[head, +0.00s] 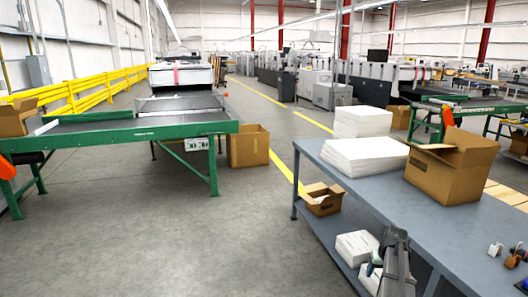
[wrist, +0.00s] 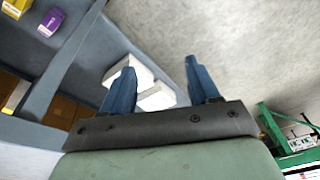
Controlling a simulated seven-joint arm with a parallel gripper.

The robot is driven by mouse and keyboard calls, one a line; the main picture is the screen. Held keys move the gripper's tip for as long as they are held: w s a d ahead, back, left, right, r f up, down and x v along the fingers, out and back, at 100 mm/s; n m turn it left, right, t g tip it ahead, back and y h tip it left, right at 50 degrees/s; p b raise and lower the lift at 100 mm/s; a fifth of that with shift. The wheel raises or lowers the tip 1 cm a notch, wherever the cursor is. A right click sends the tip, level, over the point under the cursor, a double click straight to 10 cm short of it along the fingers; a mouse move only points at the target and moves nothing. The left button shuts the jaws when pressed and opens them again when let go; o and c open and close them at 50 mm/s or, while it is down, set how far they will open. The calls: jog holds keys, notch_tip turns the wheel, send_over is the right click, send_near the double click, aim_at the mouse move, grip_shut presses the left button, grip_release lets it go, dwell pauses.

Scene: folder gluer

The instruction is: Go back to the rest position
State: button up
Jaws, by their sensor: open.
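My gripper (wrist: 160,66) is open in the wrist view, with two blue fingers spread apart and nothing held between them. White stacks (wrist: 150,86) show behind and between the fingers, and the pale floor shows beyond. In the head view, part of my arm or gripper (head: 396,265) shows at the lower middle right, in front of the blue-grey workbench (head: 455,235). It overlaps the bench's front edge in the picture, beside the white stacks (head: 357,247) on the lower shelf. Its fingertips are not clear there.
A paper stack (head: 365,155) and an open carton (head: 450,170) stand on the bench; small items (head: 512,256) lie at its right. A small open box (head: 322,199) is by the lower shelf. A green-framed conveyor (head: 130,132) stands left. The floor between is clear.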

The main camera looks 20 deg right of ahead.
jog(key=w+a+f+n+g, duration=0.1)
jog(key=a+f, duration=0.3)
jog(key=a, duration=0.9)
jog(key=w+a+f+n, duration=0.15)
jog(key=a+f, duration=0.35)
jog(key=a, duration=0.8)
jog(key=s+a+f+n+g, duration=0.1)
jog(key=s+a+f, duration=0.25)
jog(key=a, duration=0.65)
jog(key=s+a+f+n, duration=0.2)
jog(key=s+a, duration=0.2)
jog(key=a, duration=0.6)
jog(key=s+f+g, duration=0.3)
jog(key=s+f, duration=0.7)
jog(key=s, duration=0.5)
jog(key=s+f+g, duration=0.4)
jog(key=s+f, duration=0.6)
jog(key=s, duration=0.5)
jog(key=shift+s, duration=0.15)
jog(key=shift+d, duration=0.1)
